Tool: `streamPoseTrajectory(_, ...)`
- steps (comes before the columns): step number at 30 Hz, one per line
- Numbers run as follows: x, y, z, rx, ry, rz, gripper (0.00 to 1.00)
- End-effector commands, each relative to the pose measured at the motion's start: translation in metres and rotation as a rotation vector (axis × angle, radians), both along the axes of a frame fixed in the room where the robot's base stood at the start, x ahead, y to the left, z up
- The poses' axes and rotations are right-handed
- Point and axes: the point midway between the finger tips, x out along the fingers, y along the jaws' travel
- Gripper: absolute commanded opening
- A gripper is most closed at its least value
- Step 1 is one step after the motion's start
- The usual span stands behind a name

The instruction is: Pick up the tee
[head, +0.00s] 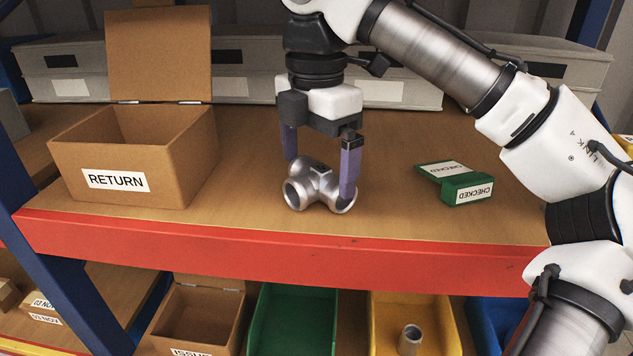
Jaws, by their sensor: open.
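The tee (318,184) is a silver metal pipe fitting with open round ends. It lies on the wooden shelf (390,208) near the red front edge, in the middle of the head view. My gripper (318,178) points down over the tee with its fingers spread. One finger is at the left behind the tee, and the other is at the right, overlapping the tee's right end in the picture. The jaws are open; I cannot tell whether either finger touches the tee. The right finger hides part of the tee.
An open cardboard box labelled RETURN (150,170) stands at the left. A green CHECKED holder (457,183) lies at the right. Grey boxes (65,70) line the back. Below the red beam (280,256) are a green bin (292,320) and a yellow bin (440,315) containing a metal piece.

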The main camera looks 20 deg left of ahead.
Motion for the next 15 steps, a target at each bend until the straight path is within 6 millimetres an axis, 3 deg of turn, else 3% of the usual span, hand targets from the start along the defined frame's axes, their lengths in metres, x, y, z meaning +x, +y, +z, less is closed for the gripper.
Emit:
streamPoseTrajectory(6, -0.001, 0.001, -0.022, 0.001, 0.0, 0.001, 1.0)
streamPoseTrajectory(14, -0.001, 0.001, -0.025, 0.001, -0.002, 0.0, 1.0)
streamPoseTrajectory(15, -0.001, 0.001, -0.025, 0.001, -0.002, 0.0, 0.96)
